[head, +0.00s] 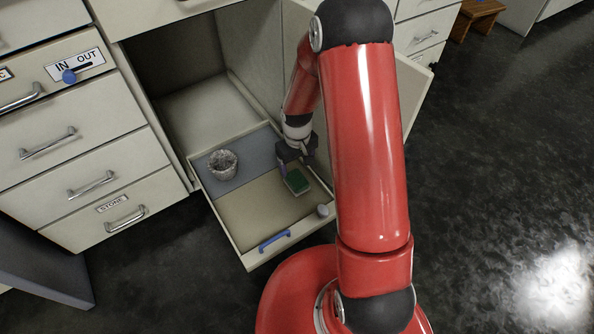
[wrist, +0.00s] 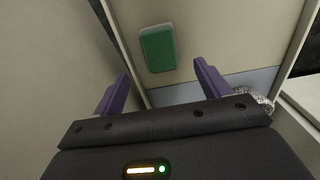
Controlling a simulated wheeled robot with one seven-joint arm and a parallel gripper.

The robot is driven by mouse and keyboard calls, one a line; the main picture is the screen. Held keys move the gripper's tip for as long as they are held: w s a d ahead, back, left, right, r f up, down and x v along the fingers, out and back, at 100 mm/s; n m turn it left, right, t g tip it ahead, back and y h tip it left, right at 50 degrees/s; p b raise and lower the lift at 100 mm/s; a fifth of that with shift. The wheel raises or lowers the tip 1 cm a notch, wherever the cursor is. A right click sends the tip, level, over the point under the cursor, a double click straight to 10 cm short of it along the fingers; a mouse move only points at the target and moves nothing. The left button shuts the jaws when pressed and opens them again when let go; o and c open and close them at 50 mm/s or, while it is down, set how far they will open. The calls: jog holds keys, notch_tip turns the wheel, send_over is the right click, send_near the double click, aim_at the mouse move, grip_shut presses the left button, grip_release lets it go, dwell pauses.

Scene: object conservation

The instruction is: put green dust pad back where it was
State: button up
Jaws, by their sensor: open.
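The green dust pad (head: 297,182) lies flat on the tan front part of the pulled-out drawer (head: 246,205) in the low cabinet. In the wrist view the pad (wrist: 158,48) shows ahead of the fingers, nearer the left one, with clear space between. My gripper (head: 290,163) hangs over the drawer, just behind the pad in the head view. Its two purple fingers (wrist: 160,88) are apart with nothing between them. The head view is too small to tell the gripper's exact height.
An open cabinet door stands right of my forearm. Closed drawers (head: 75,160) are at left.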

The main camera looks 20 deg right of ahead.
jog(key=s+r+m+t, duration=0.1)
jog(key=s+r, duration=0.3)
jog(key=r, duration=0.7)
jog(key=s+r+m+t, duration=0.1)
jog(key=s+r+t, duration=0.15)
jog(key=r, duration=0.95)
jog(key=s+r+t, duration=0.1)
jog(key=s+r, duration=0.3)
jog(key=s, duration=0.3)
jog(key=s+r+m+t, duration=0.1)
jog(key=s+r, duration=0.4)
jog(key=s, duration=0.3)
jog(key=shift+s+r+m, duration=0.3)
notch_tip(320, 180, up, 5)
jog(key=p, duration=0.5)
jog(key=shift+f, duration=0.15)
